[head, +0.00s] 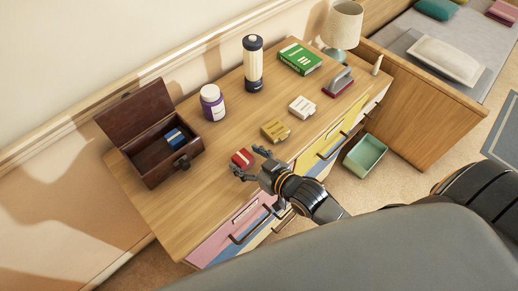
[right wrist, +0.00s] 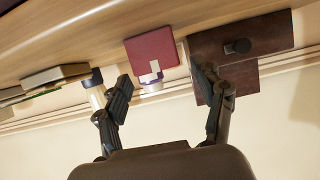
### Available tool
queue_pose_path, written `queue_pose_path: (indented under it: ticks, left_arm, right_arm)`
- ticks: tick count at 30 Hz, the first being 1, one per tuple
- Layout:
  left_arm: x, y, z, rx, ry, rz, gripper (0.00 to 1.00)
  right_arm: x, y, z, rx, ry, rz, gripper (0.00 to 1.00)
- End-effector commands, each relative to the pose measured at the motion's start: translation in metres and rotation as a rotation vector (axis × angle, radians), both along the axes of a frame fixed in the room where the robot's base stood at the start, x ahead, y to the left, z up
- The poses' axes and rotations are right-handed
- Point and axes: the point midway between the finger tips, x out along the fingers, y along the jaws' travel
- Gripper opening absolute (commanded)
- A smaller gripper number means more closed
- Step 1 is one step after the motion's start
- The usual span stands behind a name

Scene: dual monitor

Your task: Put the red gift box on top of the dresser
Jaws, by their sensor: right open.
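The red gift box (head: 242,158) sits on the wooden top of the dresser (head: 228,128), near its front edge. It also shows in the right wrist view (right wrist: 152,48), with a pale ribbon or tag on its side. My right gripper (head: 251,164) is open at the box, coming from the front edge. In the right wrist view the box lies beyond and between the two spread fingers (right wrist: 164,84), with no grip on it. My left gripper is not in view.
An open dark wooden chest (head: 178,163) holds a blue box at left. A purple-and-white jar (head: 212,103), a yellow box (head: 275,130), a white box (head: 302,106), a green book (head: 300,57) and a lamp (head: 345,24) stand on the dresser. A green drawer or bin (head: 366,158) is low at right.

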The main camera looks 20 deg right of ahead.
Motion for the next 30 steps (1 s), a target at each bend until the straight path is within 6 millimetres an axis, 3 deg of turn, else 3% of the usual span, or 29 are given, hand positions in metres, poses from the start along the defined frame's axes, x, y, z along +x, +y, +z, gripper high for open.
queue_pose_path:
  ticks: [15, 21, 30]
  left_arm:
    - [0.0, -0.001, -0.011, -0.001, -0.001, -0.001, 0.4]
    - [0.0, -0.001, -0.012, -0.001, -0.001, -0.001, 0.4]
    - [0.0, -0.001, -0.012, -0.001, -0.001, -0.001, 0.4]
  right_arm:
    - [-0.085, -0.031, 0.035, -0.001, 0.004, 0.001, 0.69]
    - [-0.098, -0.036, 0.042, -0.001, 0.002, 0.001, 0.69]
    - [-0.099, -0.037, 0.04, -0.003, 0.005, -0.001, 0.69]
